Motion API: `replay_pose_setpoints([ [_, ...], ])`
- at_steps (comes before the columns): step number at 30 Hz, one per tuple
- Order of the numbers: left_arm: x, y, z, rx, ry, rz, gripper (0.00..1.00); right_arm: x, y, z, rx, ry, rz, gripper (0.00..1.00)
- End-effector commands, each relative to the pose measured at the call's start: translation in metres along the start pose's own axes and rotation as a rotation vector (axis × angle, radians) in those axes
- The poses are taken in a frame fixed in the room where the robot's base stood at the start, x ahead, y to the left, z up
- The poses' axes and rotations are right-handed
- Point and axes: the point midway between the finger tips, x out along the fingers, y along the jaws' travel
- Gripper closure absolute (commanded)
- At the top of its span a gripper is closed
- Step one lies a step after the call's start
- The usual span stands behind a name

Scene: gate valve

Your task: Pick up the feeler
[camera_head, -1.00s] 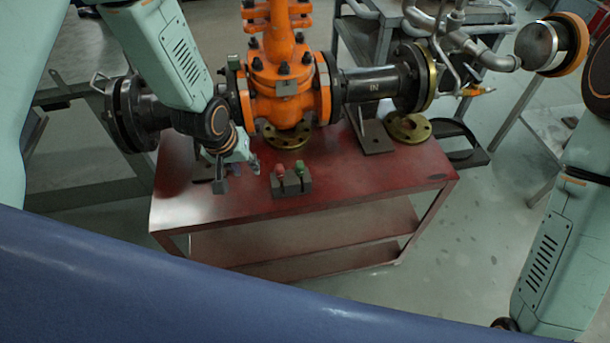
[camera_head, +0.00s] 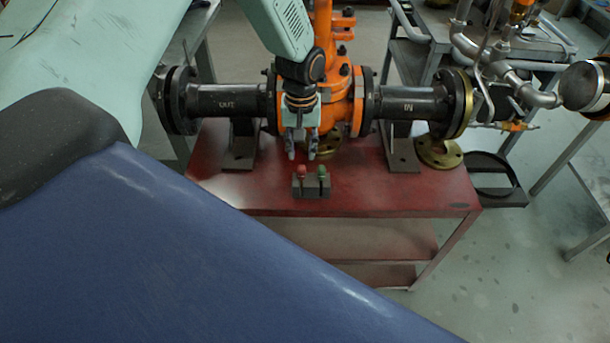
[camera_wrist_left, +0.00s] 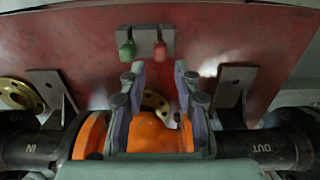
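Two small tools, one with a red handle (camera_head: 301,172) and one with a green handle (camera_head: 322,171), stand upright in a dark holder block (camera_head: 311,187) on the red table. I cannot tell which is the feeler. In the left wrist view the red handle (camera_wrist_left: 160,50) and green handle (camera_wrist_left: 127,50) are at the top, beyond my fingertips. My left gripper (camera_head: 301,150) points down, just behind the block in the head view, with its fingers apart. The left wrist view also shows it (camera_wrist_left: 158,78) open, with nothing between its fingertips. My right gripper is not in view.
The orange gate valve (camera_head: 342,85) and its dark flanged pipes (camera_head: 228,100) stand close behind my left gripper. Support brackets (camera_head: 400,150) rise from the red table (camera_head: 400,195). A brass flange (camera_head: 438,152) lies at right. The tabletop beside the block is clear.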

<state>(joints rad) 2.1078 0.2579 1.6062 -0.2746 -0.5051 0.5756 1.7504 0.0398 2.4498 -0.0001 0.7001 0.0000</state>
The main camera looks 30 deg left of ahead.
Motion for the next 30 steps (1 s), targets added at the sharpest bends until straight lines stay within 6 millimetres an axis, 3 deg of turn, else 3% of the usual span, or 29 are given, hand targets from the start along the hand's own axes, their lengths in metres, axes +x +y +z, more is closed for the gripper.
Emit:
replay_pose_setpoints([
  [12,0.054,0.002,0.001,0.005,0.001,0.000,0.68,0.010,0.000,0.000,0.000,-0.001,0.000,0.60],
  [21,0.058,0.005,0.002,0.007,0.002,0.001,0.68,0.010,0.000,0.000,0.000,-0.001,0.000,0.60],
  [30,0.057,0.004,0.002,0.007,0.002,0.001,0.93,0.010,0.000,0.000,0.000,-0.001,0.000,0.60],
])
